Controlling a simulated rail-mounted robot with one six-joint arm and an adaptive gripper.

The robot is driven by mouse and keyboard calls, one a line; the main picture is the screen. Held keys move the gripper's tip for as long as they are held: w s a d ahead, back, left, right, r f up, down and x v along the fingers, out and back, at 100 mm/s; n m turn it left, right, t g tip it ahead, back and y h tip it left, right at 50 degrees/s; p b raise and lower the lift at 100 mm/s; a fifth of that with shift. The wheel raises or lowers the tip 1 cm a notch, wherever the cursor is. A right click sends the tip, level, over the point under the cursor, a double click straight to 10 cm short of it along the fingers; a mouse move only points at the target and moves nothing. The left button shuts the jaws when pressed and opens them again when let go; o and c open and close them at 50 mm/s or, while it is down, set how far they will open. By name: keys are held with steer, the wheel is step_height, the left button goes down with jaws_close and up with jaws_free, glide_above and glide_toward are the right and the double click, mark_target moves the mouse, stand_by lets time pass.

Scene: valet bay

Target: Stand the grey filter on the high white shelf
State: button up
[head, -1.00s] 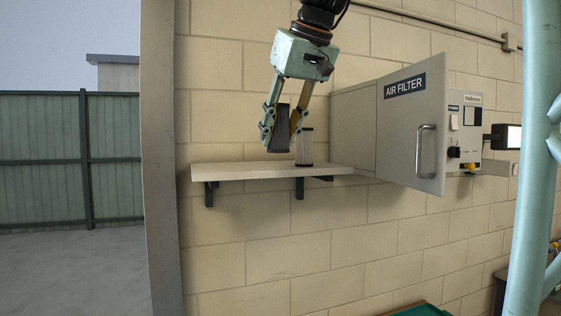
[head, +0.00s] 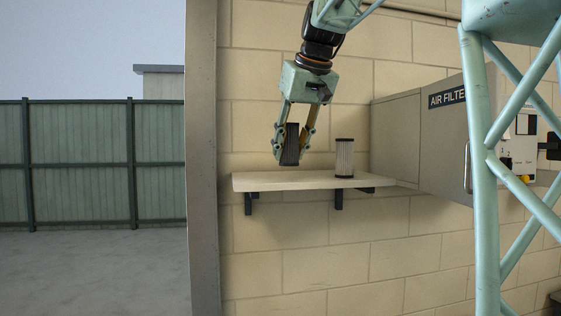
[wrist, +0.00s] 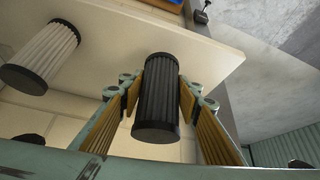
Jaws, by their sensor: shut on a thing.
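The grey filter (head: 290,144) is a dark pleated cylinder held between the fingers of my gripper (head: 294,140). It is close to upright, tilted a little, over the left half of the white shelf (head: 262,183). In the head view its lower end is near the shelf top; I cannot tell whether they touch. In the wrist view the grey filter (wrist: 158,95) sits between both finger pads. A lighter filter with dark end caps (head: 344,158) stands upright on the shelf, to the right of my gripper; it also shows in the wrist view (wrist: 42,55).
The air filter cabinet (head: 415,135) is on the wall right of the shelf. A pale green lattice column (head: 484,180) crosses the right of the head view. A post (head: 203,150) stands left of the shelf. The shelf's left part is bare.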

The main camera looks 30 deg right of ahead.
steer(key=shift+w+a+f, duration=0.1)
steer(key=shift+w+a, duration=0.05)
steer(key=shift+w, duration=0.9)
steer(key=shift+w+a+f, duration=0.1)
steer(key=shift+w, duration=0.95)
steer(key=shift+f, duration=0.1)
steer(key=shift+f+p, duration=0.3)
steer(key=shift+f, duration=1.35)
steer(key=shift+f, duration=0.15)
steer(key=o, duration=0.9)
steer(key=shift+r, duration=0.2)
